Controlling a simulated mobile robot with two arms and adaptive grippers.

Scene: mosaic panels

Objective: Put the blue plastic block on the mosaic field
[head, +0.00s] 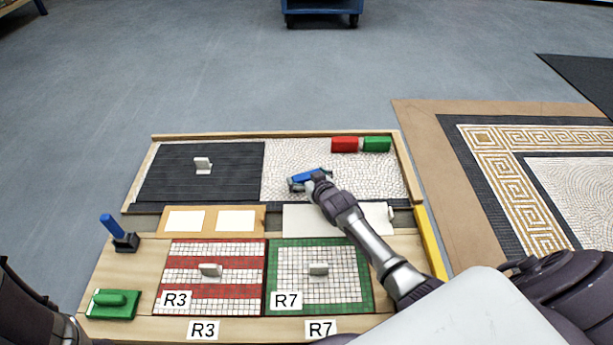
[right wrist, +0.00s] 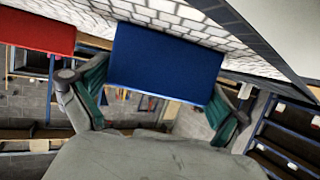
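The blue plastic block (head: 308,176) is between the fingers of my right gripper (head: 310,181), over the white mosaic field (head: 290,155) in the head view. In the right wrist view the blue block (right wrist: 165,62) fills the space between the two green-padded fingers of my right gripper (right wrist: 158,95), with a pad at each end. The white mosaic tiles (right wrist: 190,20) lie close beyond the block. I cannot tell whether the block touches the field. A dark part of my left arm shows at the lower left of the head view; its gripper is out of view.
A red block (head: 344,144) and a green block (head: 377,144) sit at the field's far right. A dark panel with a white handle (head: 202,165) lies left. Panels R3 (head: 180,250) and R7 (head: 365,290) lie in front. The field's left part is clear.

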